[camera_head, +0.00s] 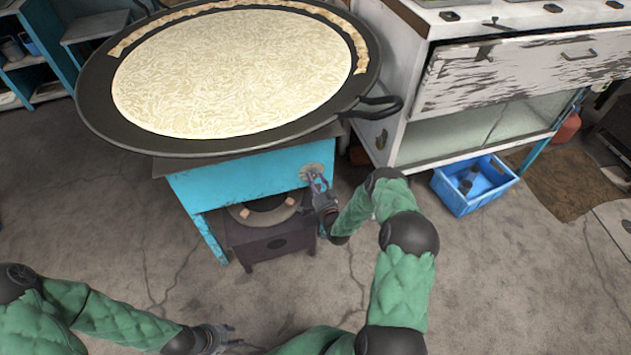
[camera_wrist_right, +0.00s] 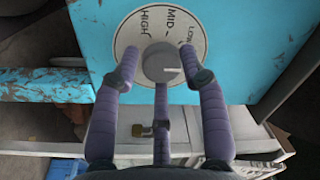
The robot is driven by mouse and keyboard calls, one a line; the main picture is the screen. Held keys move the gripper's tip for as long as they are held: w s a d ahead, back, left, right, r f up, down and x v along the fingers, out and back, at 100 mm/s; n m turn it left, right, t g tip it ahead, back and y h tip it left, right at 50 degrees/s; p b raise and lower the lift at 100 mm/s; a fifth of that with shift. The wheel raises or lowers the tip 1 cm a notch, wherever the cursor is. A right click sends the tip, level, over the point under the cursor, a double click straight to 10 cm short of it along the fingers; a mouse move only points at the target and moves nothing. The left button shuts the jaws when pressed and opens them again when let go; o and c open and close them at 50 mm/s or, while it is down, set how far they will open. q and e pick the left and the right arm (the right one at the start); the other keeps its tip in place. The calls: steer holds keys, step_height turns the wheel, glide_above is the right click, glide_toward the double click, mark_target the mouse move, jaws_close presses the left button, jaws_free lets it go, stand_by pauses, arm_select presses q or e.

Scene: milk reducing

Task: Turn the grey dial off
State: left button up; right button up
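The grey dial (camera_wrist_right: 162,63) is a round knob on a pale round plate (camera_wrist_right: 133,37) on the blue stove front. The plate reads HIGH at left, MID at top and LOW at upper right; its lower right is partly hidden by a finger. The knob's light mark points right, below LOW. My right gripper (camera_wrist_right: 160,72) has fingers left, right and below the knob, with small gaps visible at the sides. Contact at the lower finger is unclear. In the head view, my right gripper (camera_head: 318,184) is at the plate (camera_head: 311,172). My left gripper (camera_head: 230,338) is low, away from the stove, fingers apart and empty.
A large black pan (camera_head: 95,90) with a pale flat layer (camera_head: 235,75) covers the blue stove (camera_head: 255,178); its handle (camera_head: 378,108) juts right above my right gripper. A white cabinet (camera_head: 420,150) and blue crate (camera_head: 462,201) stand at right. Floor in front is clear.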

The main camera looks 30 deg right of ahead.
steer(key=shift+o, duration=1)
steer(key=shift+a+f, duration=0.15)
steer(key=s+a, duration=0.2)
steer(key=s, duration=0.9)
steer(key=shift+s+f, duration=0.15)
steer(key=shift+s, duration=0.25)
